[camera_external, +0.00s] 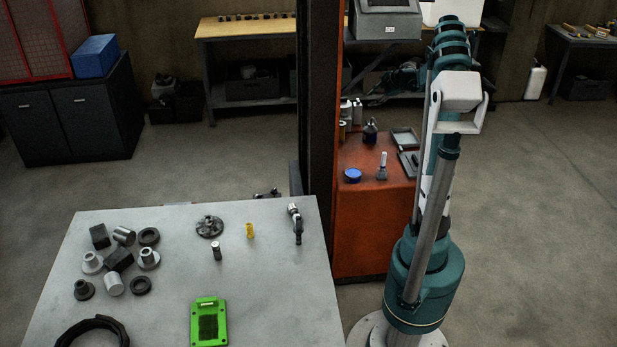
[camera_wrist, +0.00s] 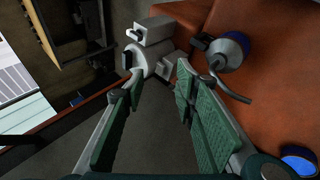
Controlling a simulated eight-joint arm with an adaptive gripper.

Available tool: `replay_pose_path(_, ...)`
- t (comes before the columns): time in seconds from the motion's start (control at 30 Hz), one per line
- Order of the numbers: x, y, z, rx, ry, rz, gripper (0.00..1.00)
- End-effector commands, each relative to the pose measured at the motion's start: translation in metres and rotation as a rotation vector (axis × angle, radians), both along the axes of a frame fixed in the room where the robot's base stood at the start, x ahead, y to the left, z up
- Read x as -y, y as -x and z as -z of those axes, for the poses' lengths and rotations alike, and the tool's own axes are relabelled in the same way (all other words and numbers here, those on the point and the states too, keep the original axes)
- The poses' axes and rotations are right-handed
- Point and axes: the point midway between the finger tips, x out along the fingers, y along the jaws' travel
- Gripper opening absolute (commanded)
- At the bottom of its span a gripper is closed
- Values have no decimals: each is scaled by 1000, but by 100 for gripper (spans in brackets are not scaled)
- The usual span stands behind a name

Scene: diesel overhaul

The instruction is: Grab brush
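What looks like the brush (camera_external: 382,167) stands on the orange cabinet in the external view, with a pale upright handle and a wider grey lower end. I cannot make it out in the wrist view. My gripper (camera_wrist: 160,82) is open and empty, its green-padded fingers spread apart. In the external view my gripper (camera_external: 384,86) is small and dark, above and behind the cabinet top, apart from the brush.
The orange cabinet (camera_external: 371,212) also carries a blue round lid or tin (camera_external: 353,175), a dark spouted can (camera_external: 370,133), and grey trays (camera_external: 406,139). The spouted can (camera_wrist: 229,50) shows in the wrist view. A dark post (camera_external: 317,90) stands left of the cabinet.

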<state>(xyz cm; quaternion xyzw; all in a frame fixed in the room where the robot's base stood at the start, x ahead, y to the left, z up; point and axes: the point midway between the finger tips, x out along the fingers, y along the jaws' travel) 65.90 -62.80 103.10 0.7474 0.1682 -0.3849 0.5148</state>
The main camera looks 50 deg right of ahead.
Motion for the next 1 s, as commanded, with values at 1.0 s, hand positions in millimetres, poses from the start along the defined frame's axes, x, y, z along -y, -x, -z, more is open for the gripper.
replay_pose_path(1.0,-199,111,54,-539,31,-237,29)
